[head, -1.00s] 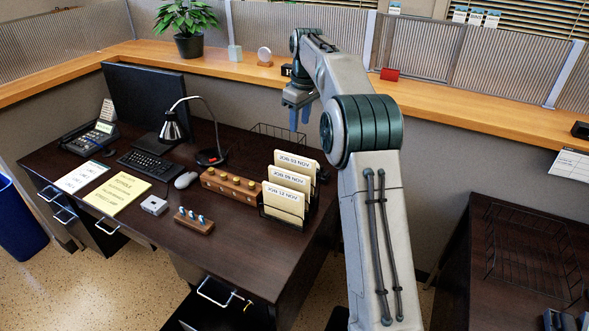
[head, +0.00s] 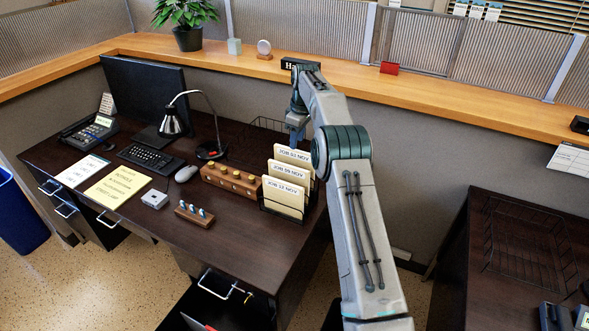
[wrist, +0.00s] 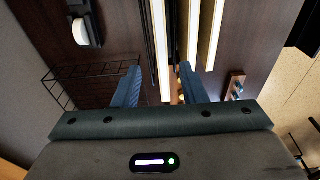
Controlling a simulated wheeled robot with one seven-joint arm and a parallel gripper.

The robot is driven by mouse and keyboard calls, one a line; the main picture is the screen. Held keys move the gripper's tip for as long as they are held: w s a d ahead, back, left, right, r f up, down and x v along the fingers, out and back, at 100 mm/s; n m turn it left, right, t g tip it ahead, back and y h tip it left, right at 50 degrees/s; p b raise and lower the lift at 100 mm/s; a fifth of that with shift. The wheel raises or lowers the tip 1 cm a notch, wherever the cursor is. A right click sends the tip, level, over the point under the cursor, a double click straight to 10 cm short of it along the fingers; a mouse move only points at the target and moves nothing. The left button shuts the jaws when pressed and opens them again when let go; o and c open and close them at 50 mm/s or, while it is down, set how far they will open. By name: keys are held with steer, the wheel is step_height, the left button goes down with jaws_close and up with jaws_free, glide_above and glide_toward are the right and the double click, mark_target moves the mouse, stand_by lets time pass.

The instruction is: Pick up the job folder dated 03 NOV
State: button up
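Three cream job folders stand upright in a black wire rack (head: 268,203) at the desk's right end. The rearmost, the 03 NOV folder (head: 291,153), has small print that is hard to read. The middle folder (head: 286,171) and front folder (head: 283,197) stand before it. My gripper (head: 298,132) points down just above and behind the rear folder. In the wrist view, my gripper (wrist: 159,70) is open, its two blue fingers apart. The leftmost folder edge, which seems to be the 03 NOV folder (wrist: 160,50), shows between them; contact cannot be seen.
An empty-looking wire basket (head: 262,135) lies behind the rack. A wooden block with yellow knobs (head: 232,184) stands left of the folders, with a desk lamp (head: 172,122) beyond. A wooden ledge (head: 345,75) runs behind the arm.

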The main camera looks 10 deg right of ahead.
steer(key=shift+w+a+f+p, duration=0.1)
steer(key=shift+a+f+p, duration=0.1)
steer(key=shift+f, duration=0.75)
steer(key=shift+a+f+p, duration=0.15)
steer(key=shift+f+p, duration=0.05)
steer(key=shift+f, duration=0.75)
steer(key=shift+w+a+f+p, duration=0.1)
steer(key=shift+a+f+p, duration=0.1)
steer(key=shift+f, duration=0.75)
steer(key=shift+d, duration=0.1)
jaws_close()
